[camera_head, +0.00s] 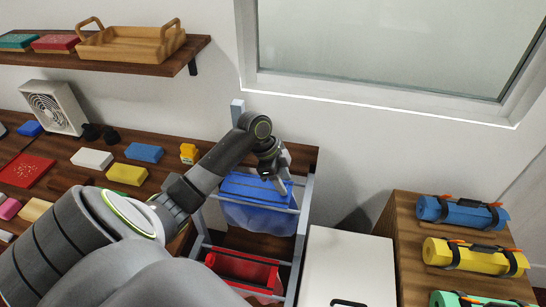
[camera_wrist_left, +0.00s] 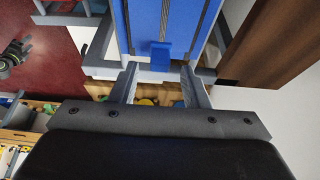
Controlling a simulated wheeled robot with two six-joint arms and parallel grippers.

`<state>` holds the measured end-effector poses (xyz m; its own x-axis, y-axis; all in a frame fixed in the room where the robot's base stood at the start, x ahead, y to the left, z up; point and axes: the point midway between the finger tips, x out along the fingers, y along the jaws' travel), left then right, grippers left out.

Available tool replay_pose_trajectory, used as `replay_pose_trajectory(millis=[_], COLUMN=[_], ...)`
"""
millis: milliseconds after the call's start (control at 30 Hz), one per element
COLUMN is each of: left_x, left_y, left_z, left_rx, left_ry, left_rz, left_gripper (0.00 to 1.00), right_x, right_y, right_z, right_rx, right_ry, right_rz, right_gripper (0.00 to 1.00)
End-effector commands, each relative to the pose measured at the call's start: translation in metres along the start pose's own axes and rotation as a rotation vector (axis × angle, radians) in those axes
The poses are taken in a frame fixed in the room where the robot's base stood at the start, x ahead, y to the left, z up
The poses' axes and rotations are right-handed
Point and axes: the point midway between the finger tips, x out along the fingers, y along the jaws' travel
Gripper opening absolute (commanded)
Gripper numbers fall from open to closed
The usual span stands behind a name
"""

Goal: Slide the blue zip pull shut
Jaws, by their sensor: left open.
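The blue zip pull (camera_wrist_left: 160,55) shows in the left wrist view as a small blue block on a blue panel (camera_wrist_left: 145,18) with dark lines along it. My left gripper (camera_wrist_left: 158,75) is open, its two fingers pointing toward the pull, one on each side of its line. The pull appears just beyond the fingertips; I cannot tell whether they touch it. In the head view, my left gripper (camera_head: 281,183) is over the blue bag (camera_head: 262,218) hanging in a grey metal frame. The pull cannot be made out there. My right gripper is not in view.
A red bin (camera_head: 243,268) sits lower in the frame. A white cabinet (camera_head: 348,262) stands right of it, then a wooden stand (camera_head: 412,235) with rolled bundles. The wooden counter (camera_head: 75,150) on the left holds colored blocks and a fan (camera_head: 54,107).

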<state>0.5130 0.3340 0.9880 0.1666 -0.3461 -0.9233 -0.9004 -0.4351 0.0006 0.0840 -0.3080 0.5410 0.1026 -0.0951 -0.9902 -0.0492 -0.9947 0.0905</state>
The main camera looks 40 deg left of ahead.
Motion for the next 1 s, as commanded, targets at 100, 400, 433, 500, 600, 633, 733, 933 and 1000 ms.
replay_pose_trajectory(millis=[100, 400, 433, 500, 600, 633, 733, 933, 1000], left_x=[-0.022, -0.086, -0.092, -0.106, -0.124, -0.129, -0.142, -0.158, -0.159], left_y=[-0.001, -0.001, -0.001, -0.001, -0.001, -0.001, -0.001, 0.0, 0.0], left_z=[0.001, 0.0, 0.0, 0.0, -0.001, -0.001, -0.002, -0.002, -0.003], left_rx=[0.005, 0.005, 0.004, 0.004, 0.004, 0.004, 0.003, 0.003, 0.003], left_ry=[-0.004, -0.003, -0.004, -0.004, -0.003, -0.003, -0.001, 0.0, 0.001], left_rz=[-0.007, -0.007, -0.007, -0.006, -0.005, -0.005, -0.004, -0.002, -0.001], left_gripper=[0.42, 0.42, 0.42, 0.42, 0.42, 0.42, 0.42, 0.42, 0.42], right_x=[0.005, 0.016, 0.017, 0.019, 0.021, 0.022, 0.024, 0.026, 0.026], right_y=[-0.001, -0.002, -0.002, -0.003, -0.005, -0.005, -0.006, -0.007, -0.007], right_z=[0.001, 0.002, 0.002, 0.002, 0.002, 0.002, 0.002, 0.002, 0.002], right_rx=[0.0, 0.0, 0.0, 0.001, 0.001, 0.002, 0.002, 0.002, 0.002], right_ry=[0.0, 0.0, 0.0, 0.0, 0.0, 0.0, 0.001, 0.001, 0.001], right_rz=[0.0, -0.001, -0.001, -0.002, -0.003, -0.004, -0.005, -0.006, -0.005], right_gripper=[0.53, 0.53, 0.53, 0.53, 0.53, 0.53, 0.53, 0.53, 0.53])
